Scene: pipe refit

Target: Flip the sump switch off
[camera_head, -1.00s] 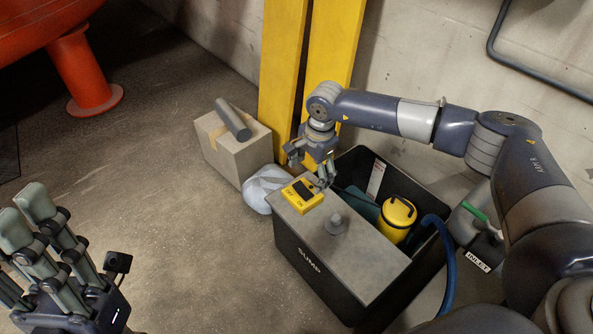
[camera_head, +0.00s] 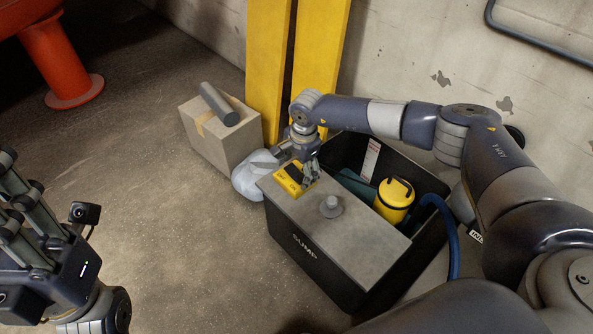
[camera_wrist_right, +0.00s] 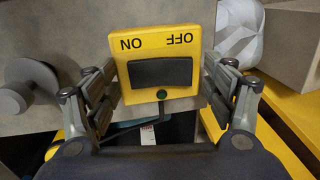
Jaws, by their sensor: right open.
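The yellow sump switch box (camera_head: 291,183) sits on the grey lid of the black sump (camera_head: 297,237), at its far left corner. In the right wrist view the switch box (camera_wrist_right: 120,62) carries a black rocker (camera_wrist_right: 160,72) with ON at picture left and OFF at picture right, both upside down. Which way the rocker tilts I cannot tell. My right gripper (camera_head: 308,177) is open at the box; its fingers (camera_wrist_right: 160,90) stand on either side of it. Contact is unclear. My left gripper (camera_head: 22,215) is at the left edge, partly cut off.
A grey round knob (camera_head: 331,206) stands on the lid beside the switch. A yellow pump (camera_head: 394,201) and blue hose (camera_head: 450,238) are at the sump's right. A cardboard box (camera_head: 216,140), white bag (camera_head: 250,180) and yellow post (camera_head: 318,70) stand behind and left.

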